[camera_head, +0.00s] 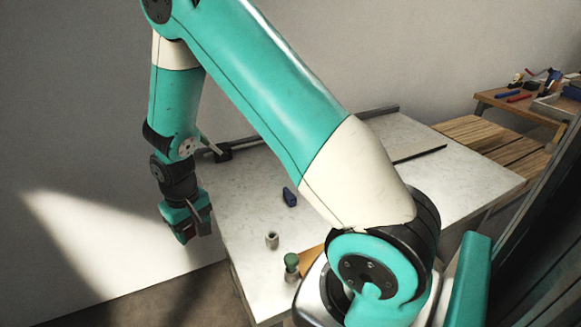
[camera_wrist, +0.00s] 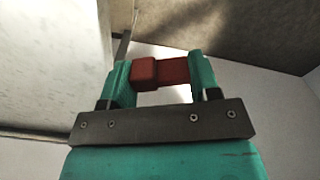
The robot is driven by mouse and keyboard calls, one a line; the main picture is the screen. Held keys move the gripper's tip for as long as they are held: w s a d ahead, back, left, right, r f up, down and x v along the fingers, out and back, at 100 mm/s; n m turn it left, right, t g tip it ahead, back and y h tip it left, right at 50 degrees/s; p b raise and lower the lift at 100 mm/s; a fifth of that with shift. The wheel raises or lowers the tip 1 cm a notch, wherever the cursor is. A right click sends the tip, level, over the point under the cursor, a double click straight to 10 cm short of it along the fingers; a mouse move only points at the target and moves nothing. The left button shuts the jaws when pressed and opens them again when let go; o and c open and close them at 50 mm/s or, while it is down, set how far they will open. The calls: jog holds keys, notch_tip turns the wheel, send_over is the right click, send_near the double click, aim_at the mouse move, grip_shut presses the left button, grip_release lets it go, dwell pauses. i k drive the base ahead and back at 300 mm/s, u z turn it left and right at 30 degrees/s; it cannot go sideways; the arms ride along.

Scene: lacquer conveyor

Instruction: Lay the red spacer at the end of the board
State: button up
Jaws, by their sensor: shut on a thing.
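My gripper (camera_head: 188,232) hangs off the left edge of the pale table (camera_head: 465,185), pointing down. In the wrist view, my gripper (camera_wrist: 160,74) is shut on the red spacer (camera_wrist: 172,71), a small red block lying crosswise between the two teal fingers. In the head view only a little dark red of the spacer (camera_head: 189,231) shows at the jaws. My arm hides the middle of the table.
A blue piece (camera_head: 289,197), a grey cylinder (camera_head: 271,240) and a green-topped piece (camera_head: 291,262) stand near the table's left side. A dark rail (camera_head: 370,112) runs along the back. Wooden slats (camera_head: 490,138) and a tool bench (camera_head: 500,105) lie beyond on the right.

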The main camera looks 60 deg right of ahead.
aim_at(401, 155)
jog(key=k, duration=1.25)
jog(key=z, duration=0.45)
jog(key=i, duration=0.35)
jog(key=z, duration=0.05)
